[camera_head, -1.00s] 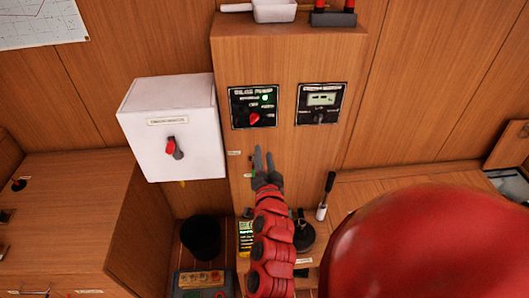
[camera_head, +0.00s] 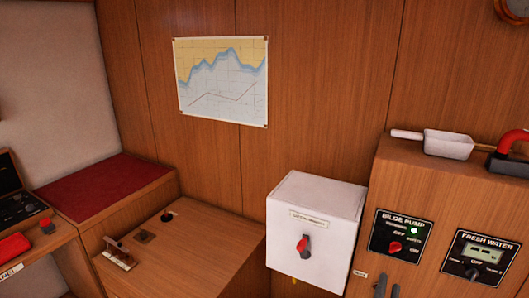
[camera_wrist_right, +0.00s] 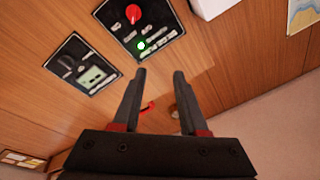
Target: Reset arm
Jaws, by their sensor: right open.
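My right gripper (camera_head: 387,287) shows only by its dark fingertips at the bottom edge of the head view, in front of the wooden cabinet. In the right wrist view the right gripper (camera_wrist_right: 158,75) is open, its two fingers apart with nothing held between them. Past the fingers are the wooden face and the bilge pump panel (camera_wrist_right: 160,35) with a red knob and a lit green lamp. My left gripper is not in view.
A white box (camera_head: 315,225) with a red-handled switch is left of the fingertips. The bilge pump panel (camera_head: 399,236) and fresh water panel (camera_head: 477,263) are on the cabinet. A white scoop (camera_head: 440,144) and a red-handled thing (camera_head: 515,150) sit on top.

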